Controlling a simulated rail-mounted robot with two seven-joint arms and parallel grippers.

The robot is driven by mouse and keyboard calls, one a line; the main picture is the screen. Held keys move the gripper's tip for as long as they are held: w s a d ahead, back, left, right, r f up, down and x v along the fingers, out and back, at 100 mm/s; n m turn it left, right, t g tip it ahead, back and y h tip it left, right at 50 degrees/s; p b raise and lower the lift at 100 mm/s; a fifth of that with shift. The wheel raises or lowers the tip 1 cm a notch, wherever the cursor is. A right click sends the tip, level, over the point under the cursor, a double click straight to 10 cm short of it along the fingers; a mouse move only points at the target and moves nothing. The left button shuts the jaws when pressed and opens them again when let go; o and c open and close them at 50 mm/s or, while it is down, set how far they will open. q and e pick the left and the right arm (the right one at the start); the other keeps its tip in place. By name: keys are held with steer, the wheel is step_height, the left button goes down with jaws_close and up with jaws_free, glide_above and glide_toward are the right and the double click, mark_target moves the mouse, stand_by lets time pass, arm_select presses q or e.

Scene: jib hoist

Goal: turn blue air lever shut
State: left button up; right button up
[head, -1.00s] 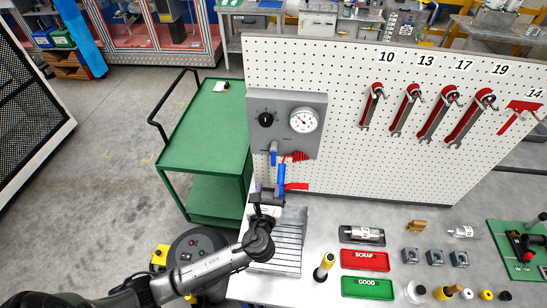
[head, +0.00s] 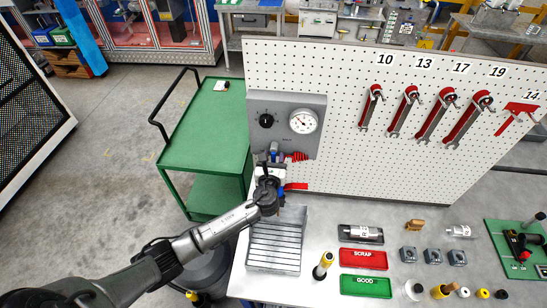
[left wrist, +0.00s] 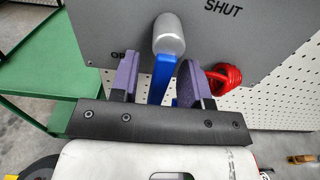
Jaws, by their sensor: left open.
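In the left wrist view the blue air lever (left wrist: 159,77) hangs from a rounded silver hub (left wrist: 169,34) on the grey panel. The word SHUT is at upper right, and lettering at left is partly hidden. My left gripper (left wrist: 163,72) is open, with its purple fingers on either side of the lever. I cannot tell whether either finger touches it. In the head view my left gripper (head: 268,168) is at the panel's lower edge and hides most of the lever. My right gripper is out of view.
The grey panel (head: 310,145) carries a gauge (head: 303,121) and black knob (head: 266,120). A red coil (head: 296,157) is close right of the gripper, with a red handle (head: 297,187) below. A ribbed tray (head: 274,258) lies underneath. A green cart (head: 205,135) stands left.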

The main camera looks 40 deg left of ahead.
arm_select(q)
jaws_close()
stand_by(0.5)
